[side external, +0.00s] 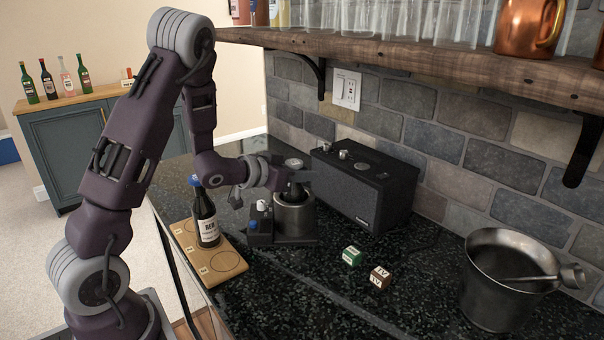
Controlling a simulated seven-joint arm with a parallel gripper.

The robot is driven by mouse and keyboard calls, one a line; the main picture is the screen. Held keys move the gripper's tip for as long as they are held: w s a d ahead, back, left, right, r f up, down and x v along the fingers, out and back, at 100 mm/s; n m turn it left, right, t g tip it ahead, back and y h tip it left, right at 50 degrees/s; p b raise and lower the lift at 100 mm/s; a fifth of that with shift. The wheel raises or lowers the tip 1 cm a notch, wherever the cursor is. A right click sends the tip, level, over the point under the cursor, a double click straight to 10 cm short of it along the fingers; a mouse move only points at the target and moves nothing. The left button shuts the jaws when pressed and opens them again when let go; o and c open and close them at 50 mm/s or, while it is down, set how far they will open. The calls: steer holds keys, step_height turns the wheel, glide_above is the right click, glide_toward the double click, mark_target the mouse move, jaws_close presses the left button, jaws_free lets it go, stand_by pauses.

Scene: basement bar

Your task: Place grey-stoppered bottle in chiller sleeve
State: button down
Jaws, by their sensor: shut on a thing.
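My gripper (293,181) is shut on a dark bottle (294,191), seen only in part between the fingers. A round grey top, likely its stopper (293,163), shows just above my gripper. The bottle is over the mouth of the metal chiller sleeve (296,217), and its lower part is hidden by the sleeve wall. I cannot tell how deep it sits. A dark bottle with a blue stopper (207,219) and a pale label stands upright on the wooden board (222,262).
A dark base with small blue and white knobs (259,231) adjoins the sleeve. A black speaker (365,187) stands close behind. A wooden shelf (420,63) overhangs the counter.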

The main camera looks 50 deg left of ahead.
mark_target(279, 201)
steer(key=c, duration=1.3)
jaws_free()
steer(key=shift+f, duration=0.1)
steer(key=shift+o, duration=0.2)
steer(key=shift+s+r, duration=0.2)
steer(key=shift+r, duration=0.05)
steer(key=v, duration=0.7)
steer(key=shift+s, duration=0.1)
